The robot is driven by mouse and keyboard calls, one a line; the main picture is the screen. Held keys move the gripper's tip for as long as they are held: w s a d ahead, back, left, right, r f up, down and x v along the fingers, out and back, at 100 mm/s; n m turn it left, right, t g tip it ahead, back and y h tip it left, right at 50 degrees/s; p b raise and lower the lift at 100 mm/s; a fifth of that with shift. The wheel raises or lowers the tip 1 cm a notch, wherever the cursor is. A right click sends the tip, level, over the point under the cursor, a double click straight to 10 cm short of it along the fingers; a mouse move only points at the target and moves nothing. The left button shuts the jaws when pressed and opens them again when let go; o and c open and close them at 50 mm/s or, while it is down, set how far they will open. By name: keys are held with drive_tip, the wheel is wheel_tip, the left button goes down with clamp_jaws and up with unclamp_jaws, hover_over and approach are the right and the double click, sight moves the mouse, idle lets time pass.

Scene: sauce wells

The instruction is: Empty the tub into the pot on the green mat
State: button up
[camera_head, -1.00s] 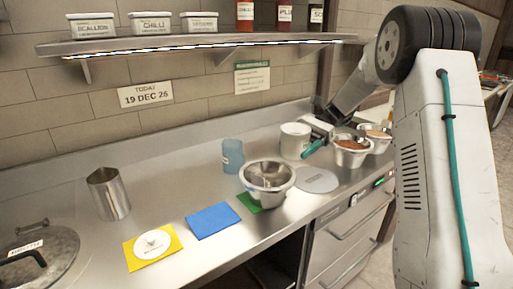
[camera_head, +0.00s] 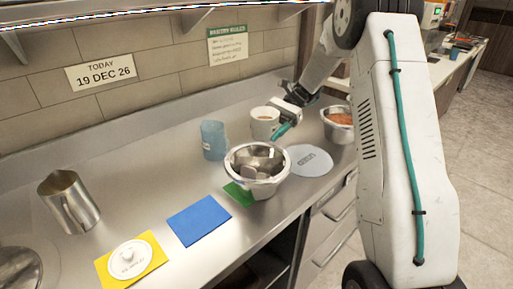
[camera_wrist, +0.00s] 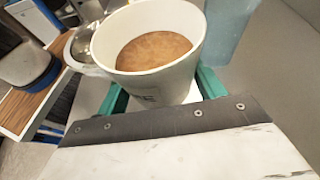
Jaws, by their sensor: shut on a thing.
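The tub (camera_head: 262,128) is white and holds brown contents; it stands upright at the back of the counter, right of the blue cup. My gripper (camera_head: 281,129) has its green fingers at the tub's right side. In the wrist view the fingers are shut around the tub (camera_wrist: 160,84), with its open top and brown fill showing. I cannot tell whether its base touches the counter. The pot (camera_head: 257,184) is a shiny metal bowl on the green mat (camera_head: 236,194), in front of the tub. Most of the mat is hidden under the pot.
A blue cup (camera_head: 213,141) stands close left of the tub. A white disc (camera_head: 309,161) lies right of the pot. A metal container of reddish food (camera_head: 336,131) is behind my arm. Left are a blue mat (camera_head: 199,220), a yellow mat (camera_head: 110,264) and a steel jug (camera_head: 69,202).

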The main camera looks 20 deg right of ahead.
sight(262, 125)
drive_tip(key=shift+s+r, duration=0.1)
drive_tip(key=shift+r, duration=0.05)
drive_tip(key=shift+s+a+r+n+t+h, duration=0.1)
drive_tip(key=shift+s+r+n+t+h, duration=0.2)
drive_tip(key=shift+r+n+t+h, duration=0.25)
drive_tip(key=shift+s+a+r+n+t+h, duration=0.3)
drive_tip(key=shift+s+r+t+h, duration=0.2)
drive_tip(key=shift+t+h, duration=0.15)
drive_tip(key=shift+s+a+r+t+h, duration=0.15)
drive_tip(key=shift+r+t+h, duration=0.1)
drive_tip(key=shift+r, duration=0.35)
drive_tip(key=shift+s+a+r+t+h, duration=0.15)
drive_tip(key=shift+r+t, duration=0.1)
drive_tip(key=shift+r, duration=0.3)
drive_tip(key=shift+s+a+r+n+t+h, duration=0.3)
drive_tip(key=shift+s+r+n+t+h, duration=0.15)
drive_tip(key=shift+s+r+t+h, duration=0.2)
drive_tip(key=shift+s+a+f+n+t+h, duration=0.1)
drive_tip(key=shift+a+n+t+h, duration=0.15)
drive_tip(key=shift+t+h, duration=0.3)
drive_tip(key=shift+d+r+n+t+h, duration=0.1)
drive_tip(key=shift+r+n+t+h, duration=0.3)
drive_tip(key=shift+r+t, duration=0.2)
drive_tip(key=shift+s+r+n+t+h+p, duration=0.2)
drive_tip(key=shift+r+t+h+p, duration=0.1)
drive_tip(key=shift+r+t, duration=0.2)
drive_tip(key=shift+s+r+n+t+h+p, duration=0.1)
drive_tip(key=shift+r+n+t+h+p, duration=0.1)
drive_tip(key=shift+r+t+h, duration=0.25)
